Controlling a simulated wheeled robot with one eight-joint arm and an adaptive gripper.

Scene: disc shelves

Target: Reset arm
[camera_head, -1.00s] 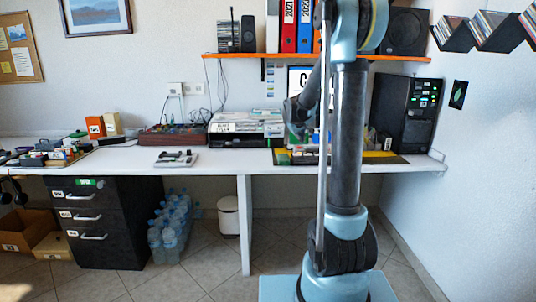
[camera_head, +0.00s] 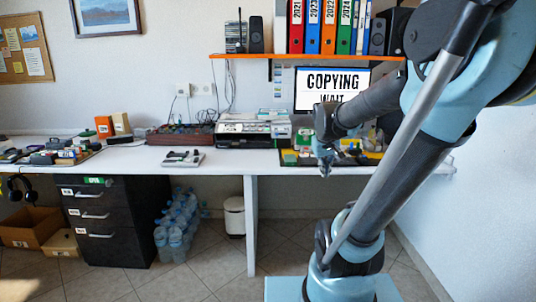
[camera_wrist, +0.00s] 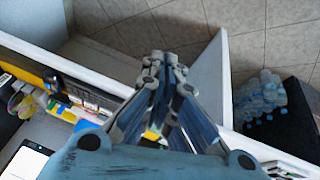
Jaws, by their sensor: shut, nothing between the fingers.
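My gripper (camera_head: 325,168) shows in the head view at the front edge of the white desk (camera_head: 225,158), hanging from my bent arm with its fingers pointing down. It is in front of the board with small coloured items. In the wrist view my gripper (camera_wrist: 168,58) has its fingertips together and nothing between them. The desk edge (camera_wrist: 110,68) and the tiled floor lie beyond the fingers there. The gripper looks close to the desk edge; I cannot tell whether it touches.
A monitor (camera_head: 333,92) reading "COPYING" stands behind my arm. An orange shelf (camera_head: 290,56) with binders hangs above. A printer (camera_head: 253,128) and a grey device (camera_head: 183,158) are on the desk. Below are black drawers (camera_head: 112,225), water bottles (camera_head: 180,225) and a white bin (camera_head: 235,217).

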